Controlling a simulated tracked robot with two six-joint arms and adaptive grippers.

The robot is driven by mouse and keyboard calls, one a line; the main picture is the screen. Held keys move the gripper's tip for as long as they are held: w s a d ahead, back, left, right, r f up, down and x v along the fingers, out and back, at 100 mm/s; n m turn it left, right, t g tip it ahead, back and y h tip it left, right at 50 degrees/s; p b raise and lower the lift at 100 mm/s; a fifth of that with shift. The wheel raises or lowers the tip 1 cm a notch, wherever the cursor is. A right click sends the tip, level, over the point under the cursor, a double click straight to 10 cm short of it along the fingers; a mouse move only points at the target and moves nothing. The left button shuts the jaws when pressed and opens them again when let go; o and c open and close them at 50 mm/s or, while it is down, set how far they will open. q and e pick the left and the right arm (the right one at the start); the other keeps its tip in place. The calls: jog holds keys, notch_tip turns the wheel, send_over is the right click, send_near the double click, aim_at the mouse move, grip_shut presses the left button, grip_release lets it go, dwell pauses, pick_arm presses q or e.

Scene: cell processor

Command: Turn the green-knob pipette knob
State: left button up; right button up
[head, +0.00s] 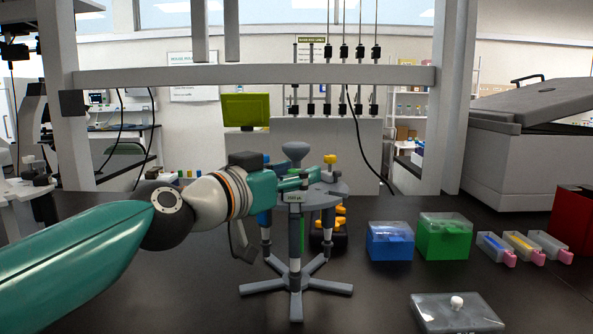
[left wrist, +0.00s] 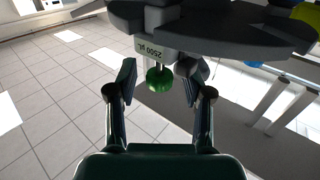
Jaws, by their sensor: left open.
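The pipette stand (head: 268,289) is grey, with a star-shaped foot and a round upper plate, and stands on the dark bench. In the left wrist view a round green knob (left wrist: 159,80) shows beside a white label reading 2500. My left gripper (head: 298,181) reaches in from the left at the stand's upper plate. In the left wrist view the gripper (left wrist: 160,82) is open, with the green knob between its fingers in the picture. I cannot tell whether either finger touches it. My right gripper is not in view.
A yellow knob (head: 330,159) stands on the stand's right side. A blue box (head: 390,243), a green box (head: 444,238) and several small trays sit to the right. A clear-lidded box (head: 455,312) lies at the front right.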

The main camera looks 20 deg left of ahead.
pick_arm(q)
jog(key=shift+w, duration=0.15)
jog(key=shift+c, duration=0.2)
grip_shut()
